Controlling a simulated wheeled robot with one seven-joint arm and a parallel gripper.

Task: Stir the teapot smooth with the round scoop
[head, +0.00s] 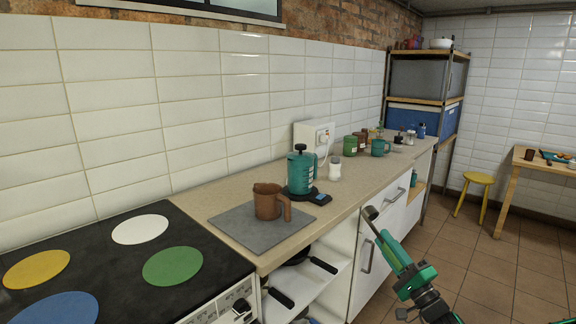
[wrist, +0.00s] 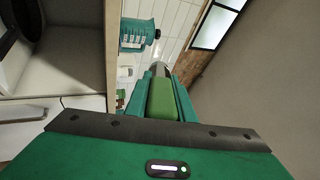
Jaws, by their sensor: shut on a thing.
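A brown pot (head: 267,203) with a handle and a small lip, which I take for the teapot, stands upright on a grey mat (head: 235,222) on the counter. Its inside cannot be seen. My gripper (head: 396,254) is at the lower right, in front of the counter and to the right of the pot, well apart from it. It is shut on the round scoop (head: 370,213), whose head points up and left. In the wrist view, the scoop's green handle (wrist: 162,98) sits between the fingers, with its grey head mostly hidden beyond.
A teal press (head: 301,171) with a black lid stands on a black scale (head: 312,196) just behind the pot; it also shows in the wrist view (wrist: 136,34). A white jar (head: 335,168) and several mugs stand farther right. The hob (head: 90,262) is at left.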

